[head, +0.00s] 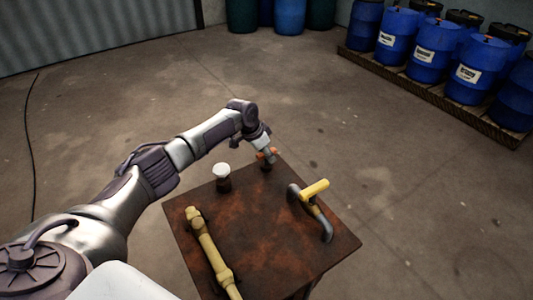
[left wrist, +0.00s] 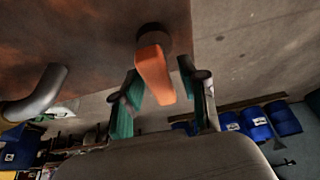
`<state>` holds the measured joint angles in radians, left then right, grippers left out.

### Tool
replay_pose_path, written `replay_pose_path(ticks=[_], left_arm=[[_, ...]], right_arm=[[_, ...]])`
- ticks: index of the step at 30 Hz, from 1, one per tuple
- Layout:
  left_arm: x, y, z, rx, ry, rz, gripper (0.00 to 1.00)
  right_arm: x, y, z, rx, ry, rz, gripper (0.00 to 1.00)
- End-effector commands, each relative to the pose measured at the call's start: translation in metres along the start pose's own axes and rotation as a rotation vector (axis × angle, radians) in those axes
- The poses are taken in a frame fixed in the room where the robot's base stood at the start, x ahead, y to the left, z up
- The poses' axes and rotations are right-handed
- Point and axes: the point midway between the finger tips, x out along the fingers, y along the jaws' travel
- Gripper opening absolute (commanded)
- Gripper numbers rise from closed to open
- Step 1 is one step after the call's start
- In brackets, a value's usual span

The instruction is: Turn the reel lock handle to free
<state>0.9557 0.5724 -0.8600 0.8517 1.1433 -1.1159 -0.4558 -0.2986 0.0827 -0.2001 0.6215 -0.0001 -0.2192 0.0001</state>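An orange handle (left wrist: 154,74) on a dark round base stands at the far edge of the rusty brown table (head: 240,232); no label shows which handle is the reel lock. My left gripper (left wrist: 160,84) is open, with one green-padded finger on each side of the orange handle. Small gaps seem to show between pads and handle. In the head view the orange handle (head: 272,152) is partly hidden by my left gripper (head: 268,155). A yellow lever (head: 315,189) sits on a grey bent pipe (head: 322,222) at the table's right. My right gripper is not in view.
A white-capped dark knob (head: 222,171) stands left of the orange handle. A yellow pipe (head: 208,245) runs along the table's left side. Blue drums (head: 433,50) stand on a pallet (head: 440,98) at back right. The floor around the table is clear.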

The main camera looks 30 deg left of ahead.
Motion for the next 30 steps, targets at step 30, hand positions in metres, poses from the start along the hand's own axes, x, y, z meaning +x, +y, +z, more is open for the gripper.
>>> replay_pose_path(ticks=[30], left_arm=[[-0.005,0.002,-0.002,-0.294,-0.001,-0.118,0.0]], right_arm=[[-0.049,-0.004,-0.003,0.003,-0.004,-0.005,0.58]])
